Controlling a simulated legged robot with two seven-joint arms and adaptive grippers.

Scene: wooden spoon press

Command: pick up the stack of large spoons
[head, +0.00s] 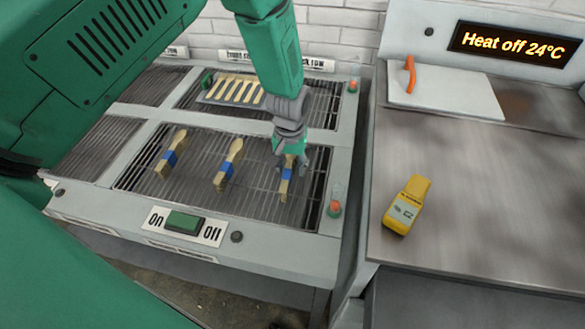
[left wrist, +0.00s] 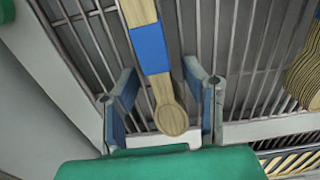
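Three banded wooden spoon bundles lie on the front slatted rack: a left one (head: 171,153), a middle one (head: 228,164) and a right one (head: 286,184). Each has a blue band. I cannot tell for sure which holds the large spoons. My left gripper (head: 290,163) is just over the far end of the right bundle and hides part of it. In the left wrist view, the open gripper (left wrist: 160,85) has one finger on each side of a banded spoon (left wrist: 171,119), with gaps on both sides. My right gripper is not in view.
A tray of pale wooden pieces (head: 232,91) sits on the rear rack. The On/Off switch (head: 184,222) is on the front edge. A yellow handheld device (head: 407,205) lies on the metal table (head: 480,200) at right. Another wooden stack (left wrist: 306,68) shows at the wrist view's right edge.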

